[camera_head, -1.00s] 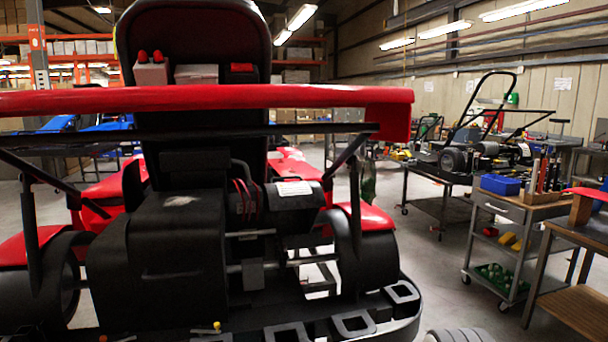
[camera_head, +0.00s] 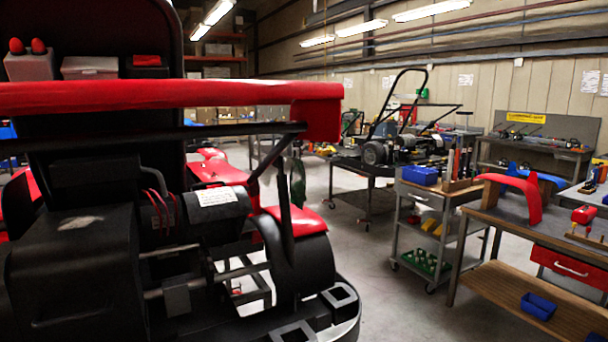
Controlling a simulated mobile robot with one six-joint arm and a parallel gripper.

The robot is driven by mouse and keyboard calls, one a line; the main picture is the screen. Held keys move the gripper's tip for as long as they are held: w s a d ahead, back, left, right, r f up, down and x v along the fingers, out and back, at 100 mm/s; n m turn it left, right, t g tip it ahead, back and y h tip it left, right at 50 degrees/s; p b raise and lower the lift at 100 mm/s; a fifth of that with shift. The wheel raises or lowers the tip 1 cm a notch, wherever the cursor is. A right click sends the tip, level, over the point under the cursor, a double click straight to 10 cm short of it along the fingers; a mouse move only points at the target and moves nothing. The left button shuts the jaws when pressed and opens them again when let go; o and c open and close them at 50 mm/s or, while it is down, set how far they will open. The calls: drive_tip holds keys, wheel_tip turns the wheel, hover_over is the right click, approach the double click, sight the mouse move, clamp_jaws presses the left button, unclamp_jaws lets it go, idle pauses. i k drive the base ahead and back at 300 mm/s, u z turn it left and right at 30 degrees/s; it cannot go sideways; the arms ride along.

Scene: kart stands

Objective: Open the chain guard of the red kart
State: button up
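The red kart (camera_head: 170,98) fills the left half of the head view, seen from behind and close up. Its red rear wing runs across the top, with the black seat back behind it. A large black cover with a recessed handle (camera_head: 75,270), which looks like the chain guard, sits low at the left, and it looks closed. Beside it are a black cylindrical motor (camera_head: 205,215) with a white label, red cables and a metal axle. The black rear bumper (camera_head: 325,315) curves around the kart's right corner. My gripper is not in view.
Clear floor lies between kart and benches.

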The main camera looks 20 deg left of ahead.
sight(219, 215)
drive_tip(key=z, duration=0.1)
drive_tip(key=i, duration=4.9)
drive_tip(key=u, duration=4.15)
drive_tip(key=i, duration=0.9)
drive_tip(key=u, duration=0.1)
